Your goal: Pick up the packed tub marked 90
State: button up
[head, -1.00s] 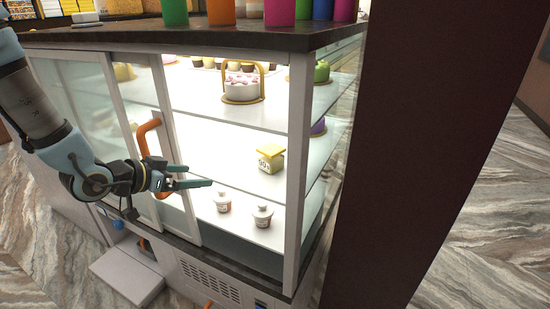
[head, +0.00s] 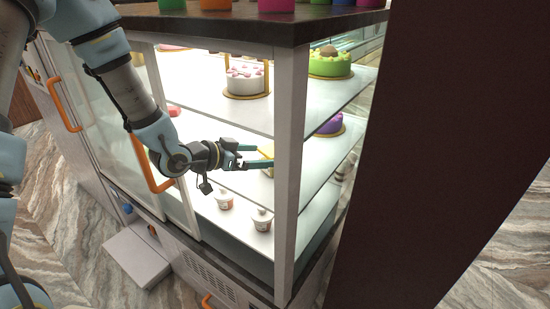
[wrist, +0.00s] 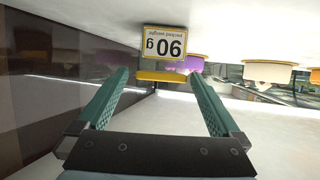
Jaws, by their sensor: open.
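The packed tub marked 90 (wrist: 164,48) shows in the wrist view, upside down there, with a yellow lid and a white label reading "90 g". It stands on a shelf of the lit display case, ahead of my gripper and between the lines of its two fingers. In the head view the tub (head: 267,171) is mostly hidden behind my gripper and the case's corner post. My gripper (head: 257,156) is open and inside the case opening. In the wrist view my gripper (wrist: 163,100) has its fingers spread, with nothing between them.
Two small white lidded tubs (head: 262,219) (head: 224,200) stand on the level below. A white corner post (head: 289,190) is close to my gripper. A pink-and-white cake (head: 245,80) stands on the shelf above, and a purple cake (head: 331,124) sits right of the post.

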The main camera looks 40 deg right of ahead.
jog(key=p+x, duration=0.1)
jog(key=x, duration=0.4)
jog(key=shift+d+p, duration=0.3)
jog(key=shift+d, duration=0.05)
jog(key=c, duration=1.2)
